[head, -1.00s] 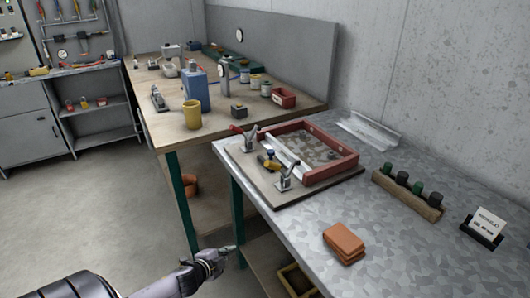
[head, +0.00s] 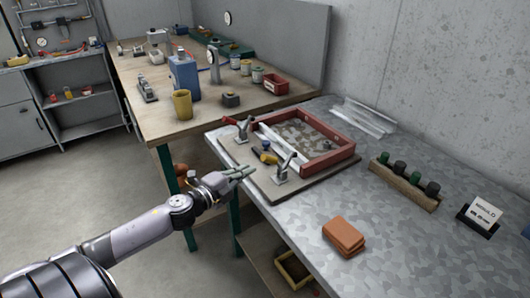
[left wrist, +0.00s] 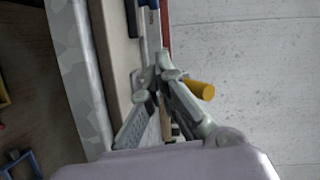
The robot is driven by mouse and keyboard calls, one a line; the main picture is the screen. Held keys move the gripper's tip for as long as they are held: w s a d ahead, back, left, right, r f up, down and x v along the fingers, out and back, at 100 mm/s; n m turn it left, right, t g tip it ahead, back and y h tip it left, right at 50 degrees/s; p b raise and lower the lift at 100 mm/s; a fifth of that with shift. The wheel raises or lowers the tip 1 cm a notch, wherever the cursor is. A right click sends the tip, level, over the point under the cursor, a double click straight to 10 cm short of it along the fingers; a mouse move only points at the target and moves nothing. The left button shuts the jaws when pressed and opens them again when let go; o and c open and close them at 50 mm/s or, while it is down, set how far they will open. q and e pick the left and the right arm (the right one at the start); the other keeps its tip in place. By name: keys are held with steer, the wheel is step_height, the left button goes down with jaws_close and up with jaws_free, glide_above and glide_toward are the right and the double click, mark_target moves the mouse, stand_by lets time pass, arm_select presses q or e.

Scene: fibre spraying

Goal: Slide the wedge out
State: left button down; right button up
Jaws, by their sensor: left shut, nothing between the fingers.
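A red rectangular frame (head: 330,163) lies on a flat board (head: 262,183) on the grey metal table. A pale bar (head: 283,145) runs along its left side. Beside the bar are a yellow-and-black piece (head: 265,156) and a blue knob (head: 266,145); I cannot tell which part is the wedge. Metal clamps stand at the far end (head: 242,130) and near end (head: 282,170). My left gripper (head: 245,172) is shut and empty, just off the board's left edge. In the left wrist view its fingertips (left wrist: 160,68) meet near an orange-yellow cylinder (left wrist: 200,90). My right gripper is out of view.
Brown blocks (head: 344,236) are stacked on the metal table's front part. A rack of green and black-topped pieces (head: 405,186) and a small sign (head: 483,214) stand at right.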

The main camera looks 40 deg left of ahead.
mark_target(257, 150)
arm_select(q)
steer(key=w, duration=0.3)
steer(key=w+p, duration=0.1)
steer(key=w, duration=0.6)
steer(key=shift+d+f+p, duration=0.35)
steer(key=shift+d+f, duration=0.05)
steer(key=shift+w+a+f, duration=0.2)
steer(key=shift+w+a, duration=0.35)
steer(key=shift+w+a+f, duration=0.15)
steer(key=shift+w+a, duration=0.35)
steer(key=shift+w, duration=0.05)
steer(key=shift+w+a+f, duration=0.1)
steer(key=shift+w+a, duration=0.15)
steer(key=a+b, duration=0.1)
steer(key=w+a, duration=0.1)
steer(key=a, duration=0.1)
steer(key=a+b, duration=0.1)
steer(key=shift+w+a+b, duration=0.25)
steer(key=shift+w+b, duration=0.05)
steer(key=shift+w, duration=0.1)
steer(key=shift+w+a, duration=0.15)
steer(key=shift+a, duration=0.25)
steer(key=shift+d, duration=0.1)
